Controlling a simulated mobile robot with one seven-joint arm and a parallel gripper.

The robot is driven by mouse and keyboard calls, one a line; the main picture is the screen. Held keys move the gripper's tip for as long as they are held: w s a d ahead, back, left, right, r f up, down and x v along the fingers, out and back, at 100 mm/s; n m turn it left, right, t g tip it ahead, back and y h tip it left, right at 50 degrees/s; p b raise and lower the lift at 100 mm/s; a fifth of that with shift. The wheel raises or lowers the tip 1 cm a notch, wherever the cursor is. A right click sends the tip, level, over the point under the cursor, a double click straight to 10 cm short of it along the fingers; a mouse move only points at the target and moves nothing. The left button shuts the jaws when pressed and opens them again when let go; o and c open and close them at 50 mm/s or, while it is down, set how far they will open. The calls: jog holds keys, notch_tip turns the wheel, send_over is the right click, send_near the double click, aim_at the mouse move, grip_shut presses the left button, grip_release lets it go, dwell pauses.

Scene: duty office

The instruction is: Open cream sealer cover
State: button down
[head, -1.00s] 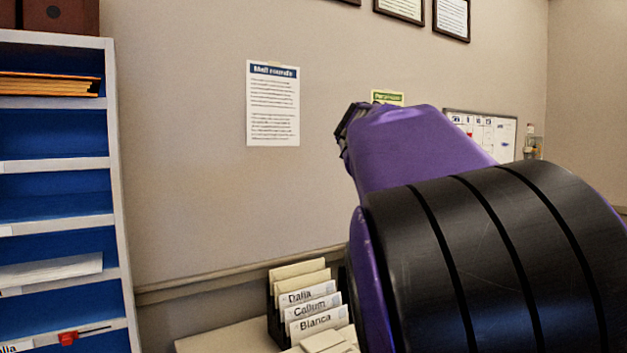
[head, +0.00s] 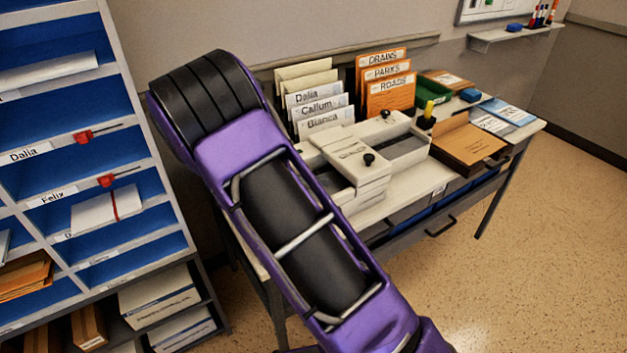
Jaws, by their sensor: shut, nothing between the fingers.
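Cream, boxy desk units stand on the table behind my purple arm. A cream panel with a black knob (head: 369,159) faces the front, and a second black knob (head: 386,113) stands on a cream top behind it. I cannot tell which part is the sealer cover. Dark recesses show in the cream units, one right of the front panel and one to its left, partly hidden by my arm. My gripper is not in view; only my arm crosses the middle of the picture.
The table (head: 471,207) also holds white name folders (head: 320,108), orange folders (head: 390,92), an open brown box (head: 468,145), a green tray (head: 430,91) and leaflets. A blue-backed shelf unit (head: 150,143) stands at left. The floor at right is clear.

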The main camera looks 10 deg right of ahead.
aim_at(339, 185)
jog(key=x, duration=0.6)
jog(key=shift+w+d+f+b, duration=0.15)
jog(key=shift+d+b, duration=0.15)
jog(key=shift+b, duration=0.05)
